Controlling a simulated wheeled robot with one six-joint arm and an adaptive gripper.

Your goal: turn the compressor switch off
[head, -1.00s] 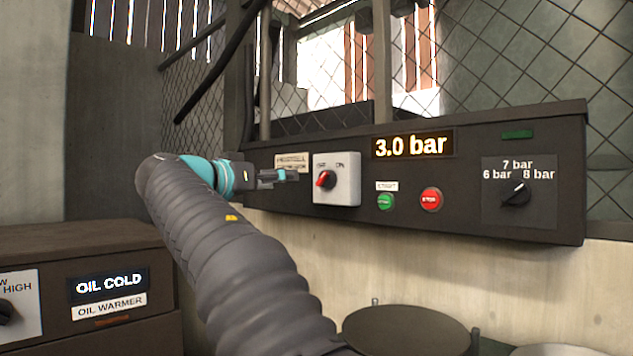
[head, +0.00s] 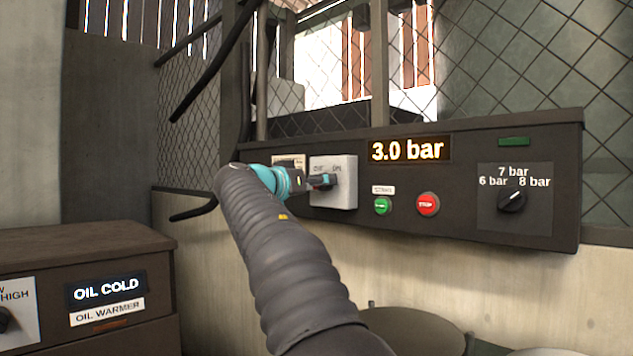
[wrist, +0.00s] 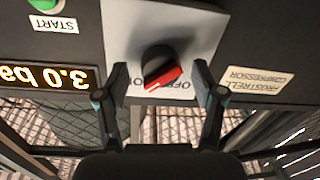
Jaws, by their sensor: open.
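The compressor switch is a grey-white box (head: 347,200) on the dark panel, with OFF and ON labels along its top. Its red and black knob (wrist: 160,68) shows in the wrist view, which sees the panel upside down. A white mark on the red part lies at its lower left, on the side of the partly hidden ON label. My gripper (head: 326,181) is in front of the box and hides the knob in the head view. In the wrist view my gripper (wrist: 160,76) is open, one finger on each side of the knob; I see no clear contact.
Right of the switch are a green start button (head: 382,206), a red stop button (head: 428,204) and a pressure dial (head: 512,200). The display (head: 410,150) reads 3.0 bar. A compressor label (wrist: 258,80) sits beside the switch. An oil warmer cabinet (head: 150,275) stands at left.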

